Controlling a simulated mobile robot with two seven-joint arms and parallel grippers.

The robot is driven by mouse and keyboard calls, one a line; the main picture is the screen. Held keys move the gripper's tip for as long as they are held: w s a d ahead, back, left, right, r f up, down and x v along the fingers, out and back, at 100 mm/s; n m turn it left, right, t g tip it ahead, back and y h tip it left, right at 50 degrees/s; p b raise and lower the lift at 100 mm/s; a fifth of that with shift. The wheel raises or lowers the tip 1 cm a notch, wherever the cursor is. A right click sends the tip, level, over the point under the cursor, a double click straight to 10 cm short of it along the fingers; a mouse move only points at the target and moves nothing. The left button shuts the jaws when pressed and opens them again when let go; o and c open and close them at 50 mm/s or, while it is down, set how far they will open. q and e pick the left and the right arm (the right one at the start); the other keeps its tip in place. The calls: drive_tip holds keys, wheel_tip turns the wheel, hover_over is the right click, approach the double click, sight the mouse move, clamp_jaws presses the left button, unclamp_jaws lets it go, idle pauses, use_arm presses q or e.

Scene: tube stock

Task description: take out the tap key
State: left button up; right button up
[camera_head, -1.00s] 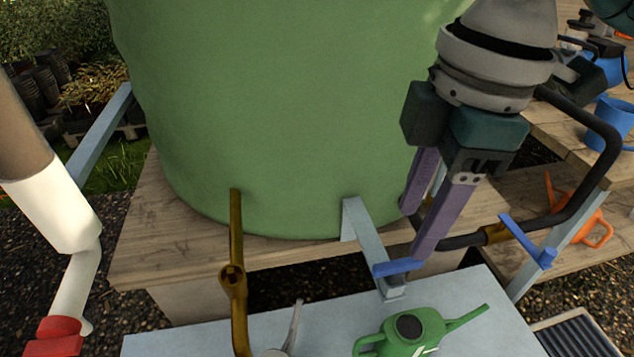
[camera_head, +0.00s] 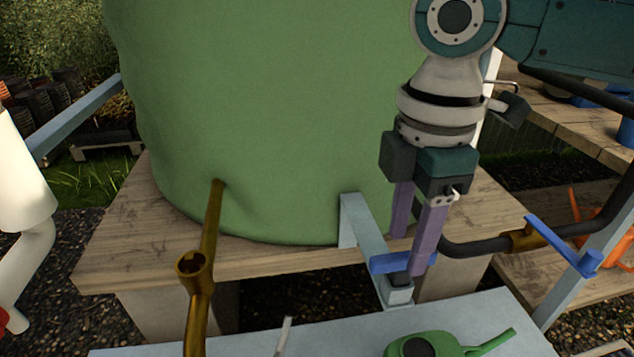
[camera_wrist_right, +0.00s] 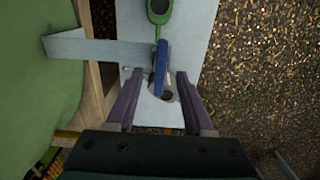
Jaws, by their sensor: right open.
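The tap key, with a blue bar handle (camera_head: 388,263), sits in a grey holder (camera_head: 397,293) at the end of a pale metal arm below the green tank. Its lower part is hidden in the holder. My right gripper (camera_head: 410,254) points down at the handle with its purple fingers apart. In the right wrist view the blue handle (camera_wrist_right: 160,66) lies between the open fingers, with a gap visible on each side. A brass tap (camera_head: 196,263) stands out from the tank on the left. My left gripper is not in view.
The green tank (camera_head: 265,130) stands on a wooden platform (camera_head: 115,235) close behind the gripper. A brass valve with a blue lever (camera_head: 560,243) is on the dark pipe at right.

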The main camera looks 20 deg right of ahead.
sight(399, 275)
wheel_tip(399, 275, down, 2)
drive_tip(key=shift+f, duration=0.25)
clamp_jaws()
idle(0.3)
